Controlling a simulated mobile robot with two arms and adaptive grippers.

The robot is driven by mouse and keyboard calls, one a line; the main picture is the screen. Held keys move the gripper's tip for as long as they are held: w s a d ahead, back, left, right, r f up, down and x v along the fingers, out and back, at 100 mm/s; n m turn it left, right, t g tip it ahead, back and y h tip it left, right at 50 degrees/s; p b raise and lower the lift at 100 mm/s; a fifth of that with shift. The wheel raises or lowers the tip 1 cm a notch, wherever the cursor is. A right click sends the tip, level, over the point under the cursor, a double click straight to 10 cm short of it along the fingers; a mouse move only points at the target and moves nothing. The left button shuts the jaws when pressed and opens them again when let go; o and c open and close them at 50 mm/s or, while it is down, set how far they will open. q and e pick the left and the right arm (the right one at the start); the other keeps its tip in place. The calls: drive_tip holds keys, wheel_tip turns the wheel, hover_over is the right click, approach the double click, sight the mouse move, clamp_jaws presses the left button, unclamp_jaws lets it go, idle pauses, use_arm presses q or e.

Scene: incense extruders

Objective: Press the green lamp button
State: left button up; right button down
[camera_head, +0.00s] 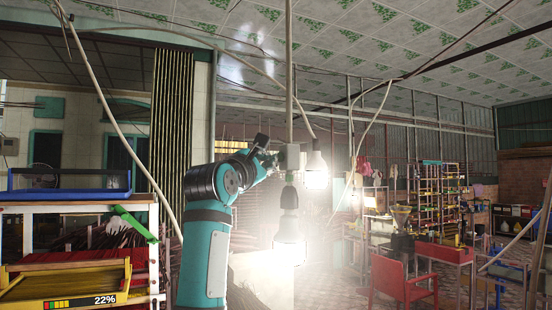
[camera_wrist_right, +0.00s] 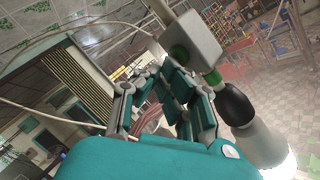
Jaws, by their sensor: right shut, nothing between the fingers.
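A pale grey box (camera_head: 291,158) hangs on a pole from the ceiling, with a lit bulb (camera_head: 316,172) to its right and another lit bulb (camera_head: 290,240) below it. In the right wrist view the grey box (camera_wrist_right: 196,40) carries a round green button (camera_wrist_right: 180,53) on its side facing the gripper. The lower lamp's dark socket (camera_wrist_right: 236,104) hangs under it. My right gripper (camera_head: 270,152) is raised just left of the box; its fingers (camera_wrist_right: 170,78) are shut and empty, close to the button. I cannot tell whether they touch it. My left gripper is not in view.
A white shelf (camera_head: 85,205) with a blue tray (camera_head: 70,187) and red and yellow trays stands at left. Loose cables (camera_head: 105,110) hang from the ceiling. A red chair (camera_head: 402,280) and racks (camera_head: 440,195) stand farther back at right. Glare washes out the area around the bulbs.

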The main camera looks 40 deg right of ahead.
drive_tip(key=shift+a, duration=0.25)
drive_tip(key=w+a+p, duration=0.1)
drive_tip(key=a, duration=0.5)
drive_tip(key=shift+w, duration=0.2)
drive_tip(key=shift+d, duration=0.1)
idle(0.5)
